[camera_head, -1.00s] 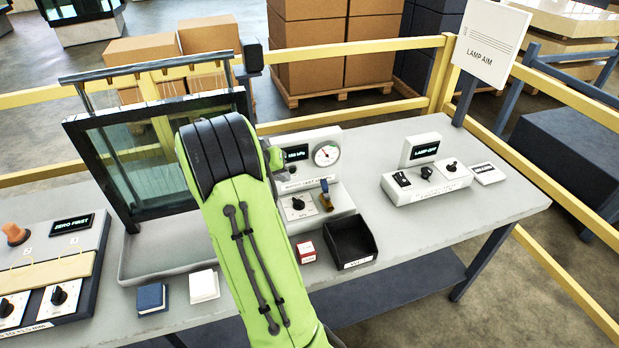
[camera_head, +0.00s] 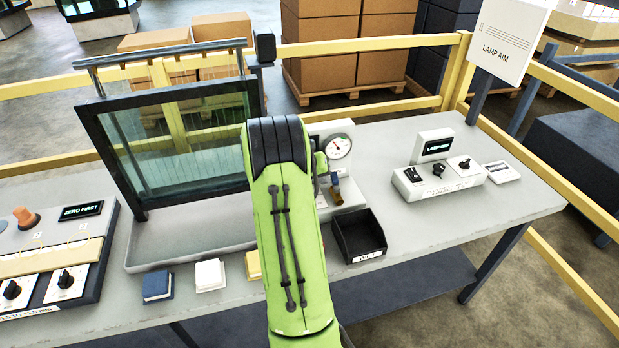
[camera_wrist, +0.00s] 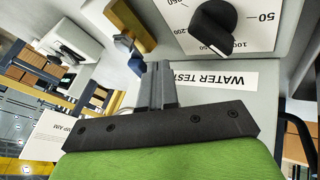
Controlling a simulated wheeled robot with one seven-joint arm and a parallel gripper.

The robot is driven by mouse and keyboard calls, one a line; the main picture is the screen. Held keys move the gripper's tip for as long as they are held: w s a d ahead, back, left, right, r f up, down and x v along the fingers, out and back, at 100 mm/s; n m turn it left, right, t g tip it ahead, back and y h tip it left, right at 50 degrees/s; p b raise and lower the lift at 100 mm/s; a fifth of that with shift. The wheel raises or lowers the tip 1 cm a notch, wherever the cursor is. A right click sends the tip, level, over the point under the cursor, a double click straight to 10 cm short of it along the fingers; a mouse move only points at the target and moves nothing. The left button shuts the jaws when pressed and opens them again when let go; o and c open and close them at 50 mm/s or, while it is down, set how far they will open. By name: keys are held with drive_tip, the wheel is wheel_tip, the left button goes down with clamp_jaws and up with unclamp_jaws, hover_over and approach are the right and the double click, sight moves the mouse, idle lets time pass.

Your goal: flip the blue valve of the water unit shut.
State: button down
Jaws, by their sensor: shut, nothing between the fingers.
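The water unit (camera_head: 349,193) is a pale box with a gauge (camera_head: 337,146) at the back of the bench, partly hidden by my green arm. Its valve, with a small blue handle (camera_head: 334,180) on a brass body (camera_head: 338,192), shows just right of my arm. In the wrist view, the brass body (camera_wrist: 127,30) and the blue handle (camera_wrist: 138,64) are at the upper left. My gripper (camera_wrist: 160,66) is shut and empty, its tips close to the blue handle; I cannot tell whether they touch. In the head view my gripper is hidden behind the arm.
A black dial knob (camera_wrist: 208,28) sits beside the valve, above the "WATER TEST" label (camera_wrist: 222,78). A black open bin (camera_head: 360,238) stands in front of the unit.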

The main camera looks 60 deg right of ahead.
drive_tip(key=shift+d, duration=0.1)
drive_tip(key=shift+s+d, duration=0.2)
drive_tip(key=shift+d, duration=0.4)
drive_tip(key=shift+r, duration=0.1)
drive_tip(key=p+v, duration=0.3)
drive_tip(key=v, duration=1.2)
drive_tip(key=shift+a+r, duration=0.2)
drive_tip(key=shift+a, duration=0.1)
